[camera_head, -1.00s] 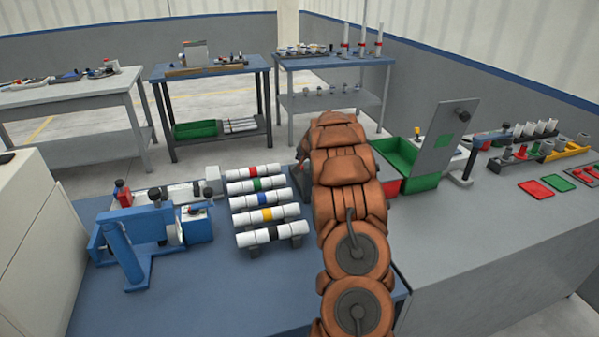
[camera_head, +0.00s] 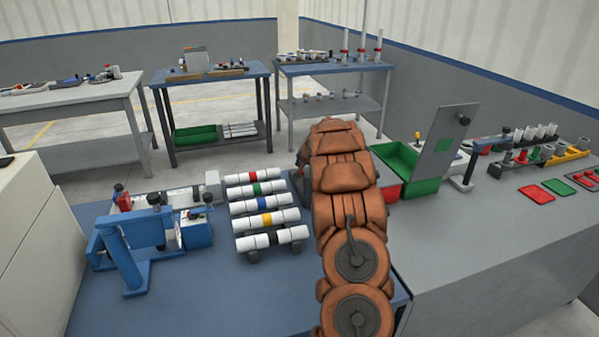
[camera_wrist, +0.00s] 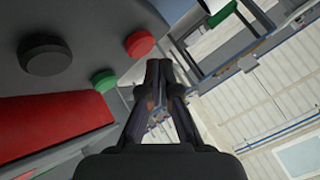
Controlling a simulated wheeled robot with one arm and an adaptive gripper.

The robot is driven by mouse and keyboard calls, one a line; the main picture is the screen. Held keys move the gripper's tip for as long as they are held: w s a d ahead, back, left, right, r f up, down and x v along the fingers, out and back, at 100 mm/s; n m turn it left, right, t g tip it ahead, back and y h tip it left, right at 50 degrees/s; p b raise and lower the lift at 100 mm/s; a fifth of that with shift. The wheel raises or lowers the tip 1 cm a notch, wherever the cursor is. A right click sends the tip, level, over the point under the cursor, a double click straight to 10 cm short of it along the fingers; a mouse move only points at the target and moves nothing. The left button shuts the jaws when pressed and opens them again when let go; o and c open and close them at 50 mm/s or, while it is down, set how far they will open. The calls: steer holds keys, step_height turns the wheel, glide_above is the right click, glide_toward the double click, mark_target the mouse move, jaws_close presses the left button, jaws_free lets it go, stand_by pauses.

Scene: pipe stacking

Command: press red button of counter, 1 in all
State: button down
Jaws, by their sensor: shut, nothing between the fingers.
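In the wrist view a red button (camera_wrist: 139,44) stands on a grey face (camera_wrist: 90,25), just left of my fingertips. A green button (camera_wrist: 104,81) sits below and left of it, and a black knob (camera_wrist: 44,54) farther left. My gripper (camera_wrist: 158,68) is shut and empty, its two fingers meeting at the tips. The tips show close to the red button in the picture; whether they touch it I cannot tell. In the head view my arm hides my gripper, and I cannot pick out the red button there.
Several white pipes with coloured bands (camera_head: 268,219) lie on the blue table, left of my arm. A blue fixture (camera_head: 122,248) stands farther left. A green bin (camera_head: 405,165) and an upright grey panel (camera_head: 447,140) stand right of my arm, on the grey bench (camera_head: 500,255).

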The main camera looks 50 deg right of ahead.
steer(key=shift+f, duration=0.15)
stand_by(0.5)
steer(key=shift+f+b, duration=0.3)
steer(key=shift+b, duration=0.2)
steer(key=shift+f+b, duration=0.45)
stand_by(0.7)
steer(key=shift+r, duration=0.1)
steer(key=shift+r+p, duration=0.6)
steer(key=shift+r, duration=0.2)
steer(key=shift+r, duration=0.1)
steer(key=shift+r+p, duration=1.65)
steer(key=shift+r, duration=0.75)
